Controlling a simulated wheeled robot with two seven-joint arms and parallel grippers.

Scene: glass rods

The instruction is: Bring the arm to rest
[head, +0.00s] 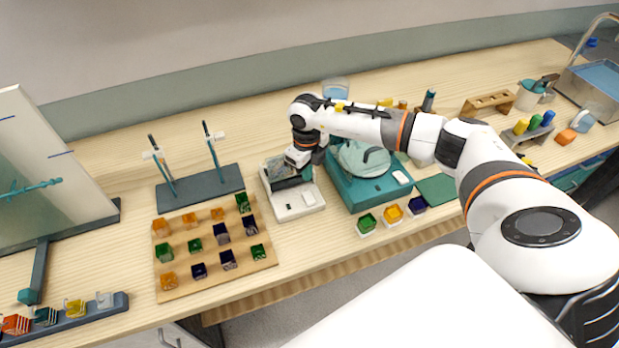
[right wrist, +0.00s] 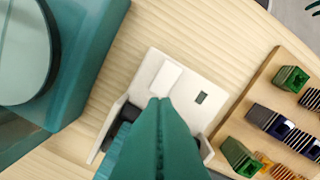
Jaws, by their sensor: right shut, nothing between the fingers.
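My right arm (head: 365,125) reaches in from the right across the bench. Its right gripper (right wrist: 159,103) shows teal fingers pressed together with nothing between them in the right wrist view. In the head view the wrist hangs over the back part of a small white device (head: 299,206), which also shows beneath the fingers in the right wrist view (right wrist: 190,85). I cannot tell whether the fingertips touch it. My left gripper is not in view.
A teal machine with a round lid (head: 372,195) stands close right of the wrist. A wooden board with several coloured cubes (head: 175,285) lies to the left front. A dark stand with two upright rods (head: 205,190) is at left. Bare bench lies behind the stand.

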